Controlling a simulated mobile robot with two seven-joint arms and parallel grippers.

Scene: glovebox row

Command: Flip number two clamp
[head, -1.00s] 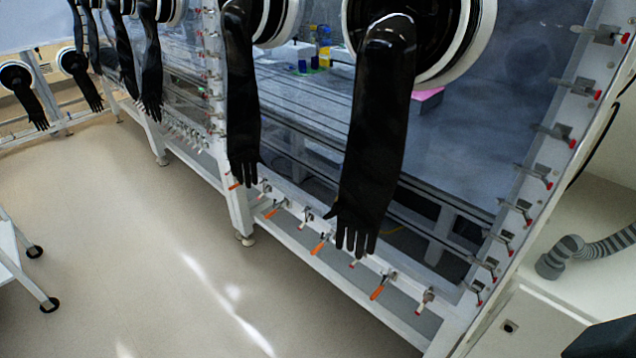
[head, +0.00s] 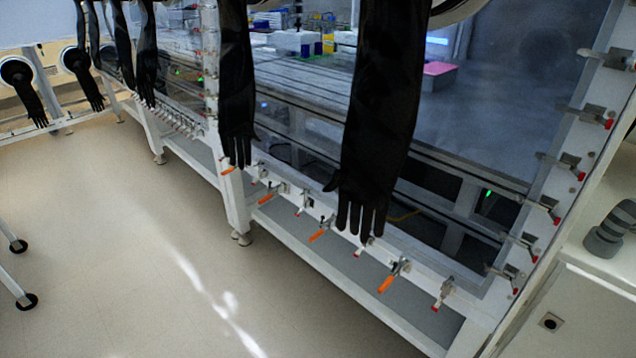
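Toggle clamps line the lower rail of the near glovebox window. Some have orange handles: one at the far left (head: 229,170), one right of it (head: 266,198), one in the middle (head: 318,235) and one at the right (head: 387,284). Between them are smaller red-tipped clamps, such as the rightmost one (head: 443,292). Several more red-tipped clamps, such as the upper one (head: 595,115), run up the right post. No numbers are legible, so I cannot tell which clamp is number two. Neither of my grippers is in view.
Two long black gloves (head: 380,120) (head: 238,90) hang in front of the window, fingertips near the lower rail. A white cabinet (head: 590,300) with a grey hose fitting (head: 611,230) stands at the right. A wheeled cart (head: 12,270) is at the left edge. The floor (head: 130,260) between is clear.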

